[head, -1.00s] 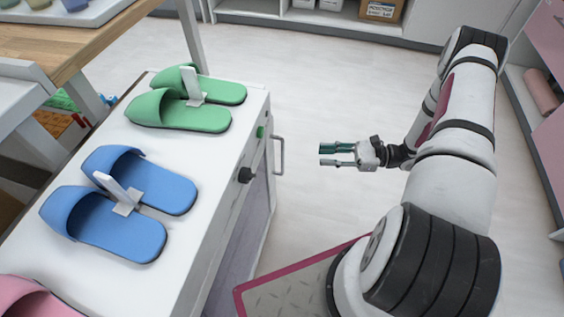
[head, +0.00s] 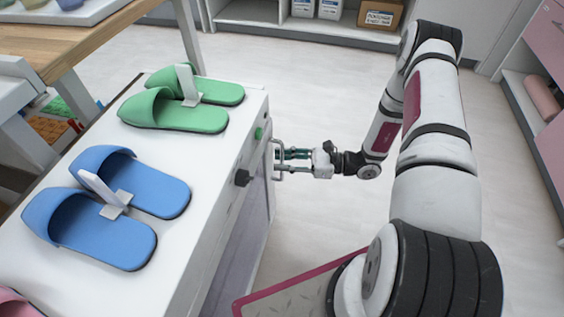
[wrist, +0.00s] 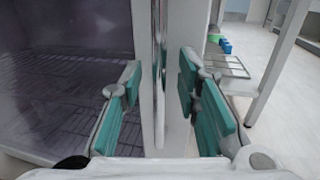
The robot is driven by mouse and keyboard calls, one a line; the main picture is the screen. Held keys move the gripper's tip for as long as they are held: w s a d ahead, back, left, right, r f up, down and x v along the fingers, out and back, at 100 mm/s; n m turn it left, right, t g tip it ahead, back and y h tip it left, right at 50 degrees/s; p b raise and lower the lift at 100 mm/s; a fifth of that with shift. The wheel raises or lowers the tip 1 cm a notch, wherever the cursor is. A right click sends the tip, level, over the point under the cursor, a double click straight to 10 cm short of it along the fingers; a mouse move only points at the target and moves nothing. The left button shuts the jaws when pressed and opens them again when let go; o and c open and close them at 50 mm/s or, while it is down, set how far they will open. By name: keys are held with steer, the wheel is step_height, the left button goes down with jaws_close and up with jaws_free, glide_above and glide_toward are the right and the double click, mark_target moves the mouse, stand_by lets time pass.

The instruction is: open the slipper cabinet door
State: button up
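The slipper cabinet (head: 185,240) is white and stands at the left in the head view. Its door, with a see-through panel (head: 240,245), looks shut. A metal bar handle (head: 277,140) sticks out from the door near the far end. My gripper (head: 278,161) is level with the handle, its teal-padded fingers reaching it from the right. In the wrist view, the upright handle bar (wrist: 159,85) stands between the two fingers (wrist: 160,95), with a gap on each side. The gripper is open. Wire racks (wrist: 70,85) show behind the panel.
Green slippers (head: 175,108) and blue slippers (head: 95,225) lie on the cabinet top. A black knob (head: 242,178) and a green button (head: 259,133) sit on its front. Shelves with boxes (head: 375,14) stand at the back. The floor (head: 310,100) beyond the handle is clear.

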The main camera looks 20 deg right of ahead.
steer(key=shift+w+a, duration=0.15)
steer(key=shift+a, duration=0.15)
jaws_close()
steer(key=shift+d, duration=0.1)
